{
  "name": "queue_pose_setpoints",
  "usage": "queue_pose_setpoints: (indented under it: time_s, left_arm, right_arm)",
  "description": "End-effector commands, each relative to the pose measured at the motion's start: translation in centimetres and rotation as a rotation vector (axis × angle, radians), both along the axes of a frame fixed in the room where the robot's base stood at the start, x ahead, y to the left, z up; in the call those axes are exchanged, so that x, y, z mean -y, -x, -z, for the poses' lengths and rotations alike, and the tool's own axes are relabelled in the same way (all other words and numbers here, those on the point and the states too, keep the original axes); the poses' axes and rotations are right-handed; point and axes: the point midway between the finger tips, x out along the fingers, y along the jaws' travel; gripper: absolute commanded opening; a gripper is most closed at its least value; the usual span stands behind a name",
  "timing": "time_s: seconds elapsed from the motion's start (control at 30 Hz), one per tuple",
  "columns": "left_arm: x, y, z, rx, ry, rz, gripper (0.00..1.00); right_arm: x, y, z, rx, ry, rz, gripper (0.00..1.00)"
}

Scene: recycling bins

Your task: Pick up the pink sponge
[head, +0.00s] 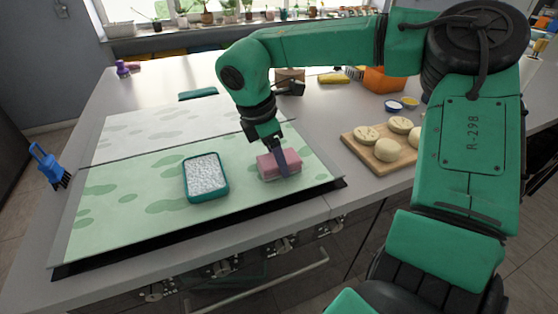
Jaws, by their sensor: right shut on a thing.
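The pink sponge (266,170) is on or just above the green-spotted mat, right of the middle of the view. My right gripper (281,168) comes down over the sponge from above, with one dark finger across its near face. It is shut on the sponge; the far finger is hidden. I cannot tell whether the sponge still touches the mat. My left gripper is not in view.
A teal tray of white granules (205,200) stands left of the sponge. A wooden board (358,149) with several pale dough rounds lies to the right. A blue brush (48,166) is at the left edge. The mat (110,215) is otherwise mostly clear.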

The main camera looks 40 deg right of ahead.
Motion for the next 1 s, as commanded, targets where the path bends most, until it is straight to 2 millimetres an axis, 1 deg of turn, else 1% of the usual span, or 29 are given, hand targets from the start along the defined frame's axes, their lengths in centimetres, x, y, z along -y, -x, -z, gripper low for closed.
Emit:
queue_pose_setpoints:
  time_s: [0.17, 0.3, 0.37, 0.47, 0.57, 0.6, 0.67, 0.7, 0.8, 0.9, 1.0]
  left_arm:
    - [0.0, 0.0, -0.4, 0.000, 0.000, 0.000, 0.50]
    - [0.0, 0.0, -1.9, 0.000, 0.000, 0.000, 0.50]
    - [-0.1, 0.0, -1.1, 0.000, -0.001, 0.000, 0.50]
    - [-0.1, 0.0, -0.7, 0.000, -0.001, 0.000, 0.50]
    - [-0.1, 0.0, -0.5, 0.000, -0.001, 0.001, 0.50]
    - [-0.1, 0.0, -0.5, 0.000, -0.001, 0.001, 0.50]
    - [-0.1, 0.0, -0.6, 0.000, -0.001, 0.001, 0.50]
    - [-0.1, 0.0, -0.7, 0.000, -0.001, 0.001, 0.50]
    - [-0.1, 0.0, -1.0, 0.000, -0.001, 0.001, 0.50]
    - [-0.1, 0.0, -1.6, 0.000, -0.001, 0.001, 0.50]
    - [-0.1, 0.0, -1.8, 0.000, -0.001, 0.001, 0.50]
  right_arm:
    - [0.0, 0.0, -0.2, 0.000, 0.000, 0.000, 0.11]
    - [0.0, 0.0, -1.1, -0.001, -0.001, -0.001, 0.11]
    - [0.0, -0.1, -1.7, 0.007, 0.002, 0.000, 0.11]
    - [0.0, -0.2, -4.6, 0.009, 0.003, 0.002, 0.11]
    - [0.0, -0.2, -8.7, 0.010, 0.005, 0.003, 0.11]
    - [0.0, -0.1, -10.4, 0.010, 0.005, 0.003, 0.11]
    - [0.0, -0.1, -12.8, 0.008, 0.004, 0.002, 0.11]
    - [0.0, -0.1, -14.3, 0.006, 0.004, 0.003, 0.11]
    - [0.0, -0.1, -17.4, 0.004, 0.003, 0.002, 0.11]
    - [0.0, -0.1, -19.5, 0.002, 0.000, -0.001, 0.11]
    - [0.0, 0.0, -20.4, 0.000, -0.001, 0.000, 0.11]
